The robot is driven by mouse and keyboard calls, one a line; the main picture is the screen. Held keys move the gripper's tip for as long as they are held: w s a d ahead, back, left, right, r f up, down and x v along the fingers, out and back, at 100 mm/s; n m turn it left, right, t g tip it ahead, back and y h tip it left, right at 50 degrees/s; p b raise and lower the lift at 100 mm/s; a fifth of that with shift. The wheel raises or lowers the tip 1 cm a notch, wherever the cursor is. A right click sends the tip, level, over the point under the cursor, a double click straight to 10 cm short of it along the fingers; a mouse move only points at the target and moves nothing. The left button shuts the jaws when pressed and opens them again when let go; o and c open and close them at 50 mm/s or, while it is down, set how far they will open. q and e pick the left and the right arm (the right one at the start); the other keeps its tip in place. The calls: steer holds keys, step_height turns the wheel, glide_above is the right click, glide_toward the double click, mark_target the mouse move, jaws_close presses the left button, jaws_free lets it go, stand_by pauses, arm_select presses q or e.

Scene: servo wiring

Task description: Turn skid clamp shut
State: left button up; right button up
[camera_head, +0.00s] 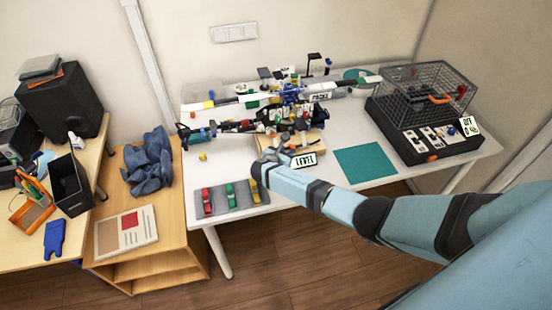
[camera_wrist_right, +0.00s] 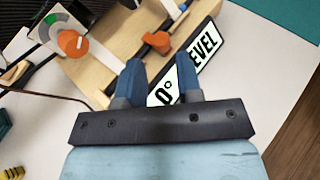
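A wooden stand (camera_head: 303,142) holds a helicopter-like model (camera_head: 290,95) on the white table. In the right wrist view the stand (camera_wrist_right: 102,62) carries an orange knob (camera_wrist_right: 157,42) on a bar, and another orange knob (camera_wrist_right: 72,43) beside a coloured dial. I cannot tell for certain which is the skid clamp. My right gripper (camera_head: 266,158) is at the front edge of the stand. In the wrist view its two blue fingers (camera_wrist_right: 160,64) are apart with nothing gripped, just short of the bar knob. A "0° LEVEL" label (camera_wrist_right: 205,47) lies behind the fingers. My left gripper is not visible.
A grey tray (camera_head: 218,208) with red, green and yellow items lies at the front left of the table. A teal mat (camera_head: 365,162) lies right of the stand. A wire cage (camera_head: 425,85) stands farther right. My right arm crosses the table's front edge.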

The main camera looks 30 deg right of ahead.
steer(key=v, duration=0.9)
steer(key=shift+a, duration=0.2)
steer(key=shift+s+r, duration=0.1)
steer(key=s+a+f+m+y, duration=0.4)
steer(key=s+a+f+y, duration=0.1)
steer(key=s, duration=0.4)
steer(key=s+a+f+m+y, duration=0.4)
steer(key=s+f, duration=0.1)
steer(key=s, duration=0.3)
steer(key=s+r+m+t+y, duration=0.2)
steer(key=s+r+m, duration=0.3)
steer(key=s+m, duration=0.1)
steer(key=s+a+r+m+t+y, duration=0.1)
steer(key=s+r+m+t+y, duration=0.1)
steer(key=s+r+m, duration=0.3)
steer(key=s+m+y, duration=0.1)
steer(key=s+m, duration=0.1)
steer(key=s, duration=0.2)
steer(key=shift+y, duration=0.3)
steer(key=shift+a+f, duration=0.1)
steer(key=shift+a, duration=0.05)
